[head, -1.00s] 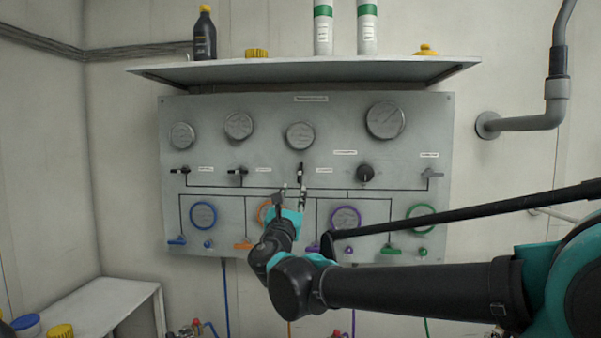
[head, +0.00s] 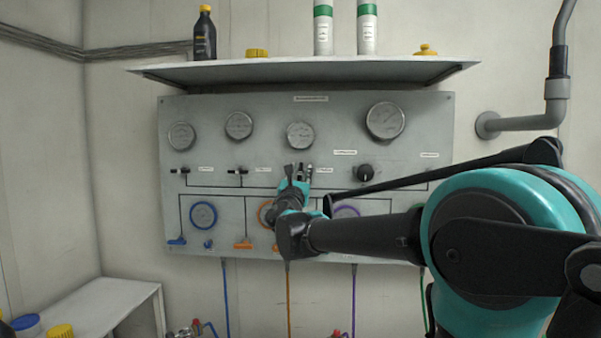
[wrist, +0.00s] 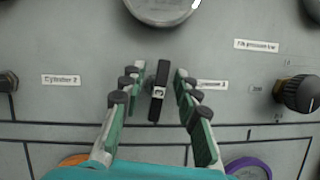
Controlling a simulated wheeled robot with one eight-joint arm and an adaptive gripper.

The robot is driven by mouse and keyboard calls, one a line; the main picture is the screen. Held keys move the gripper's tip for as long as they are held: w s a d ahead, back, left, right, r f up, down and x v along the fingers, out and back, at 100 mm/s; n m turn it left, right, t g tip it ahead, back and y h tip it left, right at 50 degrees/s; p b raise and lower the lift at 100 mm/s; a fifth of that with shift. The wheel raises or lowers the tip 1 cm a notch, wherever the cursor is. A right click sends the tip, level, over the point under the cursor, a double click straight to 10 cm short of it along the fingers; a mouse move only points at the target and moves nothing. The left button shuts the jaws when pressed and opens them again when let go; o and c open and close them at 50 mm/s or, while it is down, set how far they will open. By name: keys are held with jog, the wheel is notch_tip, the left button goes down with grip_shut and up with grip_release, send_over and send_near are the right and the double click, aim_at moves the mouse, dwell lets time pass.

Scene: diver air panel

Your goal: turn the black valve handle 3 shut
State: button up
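The black valve handle 3 (wrist: 158,92) stands nearly upright on the grey panel, at the centre of the wrist view. Its label (wrist: 212,85) is partly hidden behind a finger. My gripper (wrist: 157,74) is open, with one green-padded finger to the left of the handle and one to the right. Gaps show on both sides, so neither finger seems to touch it. In the head view my gripper (head: 299,172) is up at the panel, below the third gauge, and largely hides the handle there.
A black knob (wrist: 299,93) sits to the right, and the Cylinder 2 valve (wrist: 8,82) to the left. A round gauge (wrist: 162,8) is just above the handle. Orange and purple rings (wrist: 248,168) lie below. A shelf (head: 310,70) with bottles juts out above the panel.

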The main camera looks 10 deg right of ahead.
grip_shut()
jog(key=shift+m, duration=0.4)
jog(key=m+g+h, duration=0.1)
jog(key=m+h, duration=0.1)
jog(key=m, duration=0.3)
jog(key=m+g+h, duration=0.1)
jog(key=m, duration=0.2)
jog(key=m+g+h, duration=0.1)
jog(key=m, duration=0.1)
jog(key=shift+d+f+m+g, duration=0.1)
jog(key=shift+d+m+g, duration=0.05)
jog(key=shift+m+g, duration=0.25)
jog(key=m, duration=0.2)
jog(key=m+g, duration=0.1)
jog(key=m, duration=0.1)
jog(key=shift+s+f+g, duration=0.1)
jog(key=shift+g, duration=0.2)
jog(key=shift+d+f+m+g, duration=0.1)
jog(key=shift+m+g, duration=0.3)
jog(key=shift+m, duration=0.65)
jog(key=shift+f+m+g, duration=0.1)
jog(key=shift+m+g, duration=0.3)
jog(key=shift+m, duration=0.65)
